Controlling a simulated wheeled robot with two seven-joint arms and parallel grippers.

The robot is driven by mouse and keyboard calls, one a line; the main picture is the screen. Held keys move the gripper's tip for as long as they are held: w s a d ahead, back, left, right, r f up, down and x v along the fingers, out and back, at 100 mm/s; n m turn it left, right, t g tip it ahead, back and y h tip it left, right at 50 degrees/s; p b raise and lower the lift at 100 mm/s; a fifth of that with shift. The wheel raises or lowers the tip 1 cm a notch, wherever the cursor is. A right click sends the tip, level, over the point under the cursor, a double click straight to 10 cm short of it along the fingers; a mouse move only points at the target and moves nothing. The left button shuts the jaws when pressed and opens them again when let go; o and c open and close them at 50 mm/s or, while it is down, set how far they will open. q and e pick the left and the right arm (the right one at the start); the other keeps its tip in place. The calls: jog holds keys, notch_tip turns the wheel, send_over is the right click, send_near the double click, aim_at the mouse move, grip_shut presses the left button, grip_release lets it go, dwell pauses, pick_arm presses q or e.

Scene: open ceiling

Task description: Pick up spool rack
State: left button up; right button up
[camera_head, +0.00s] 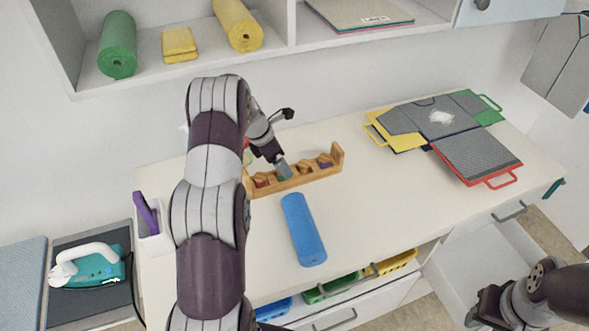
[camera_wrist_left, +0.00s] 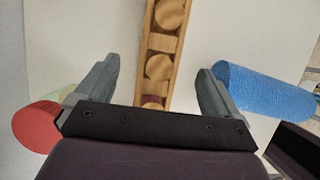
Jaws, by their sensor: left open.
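The wooden spool rack (camera_head: 316,173) lies on the white table in front of my left arm, with small coloured spools in its slots. It also shows in the left wrist view (camera_wrist_left: 160,42), running between the two fingers. My left gripper (camera_head: 283,168) is open just above the rack, with one finger on each side of it in the wrist view (camera_wrist_left: 155,90); I cannot tell if they touch it. The rack's left part is partly hidden behind my arm. My right gripper (camera_head: 490,306) is at the lower right, away from the rack, and its jaws are unclear.
A blue roll (camera_head: 303,230) lies close in front of the rack. A red round thing (camera_wrist_left: 37,127) is at the left in the wrist view. A shelf (camera_head: 180,72) overhangs the back. A purple-handled holder (camera_head: 152,238) stands left.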

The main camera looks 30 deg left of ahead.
aim_at(294, 170)
pick_arm(q)
jog(key=x, duration=0.2)
jog(key=p+x, duration=0.1)
jog(key=x, duration=0.1)
jog(key=p+x, duration=0.1)
jog(key=x, duration=0.1)
jog(key=shift+w+d, duration=0.2)
jog(key=shift+d, duration=0.15)
jog(key=shift+w+d+f, duration=0.1)
jog(key=shift+w+f, duration=0.1)
jog(key=shift+f, duration=0.15)
jog(key=shift+r, duration=0.1)
jog(key=c, duration=1.3)
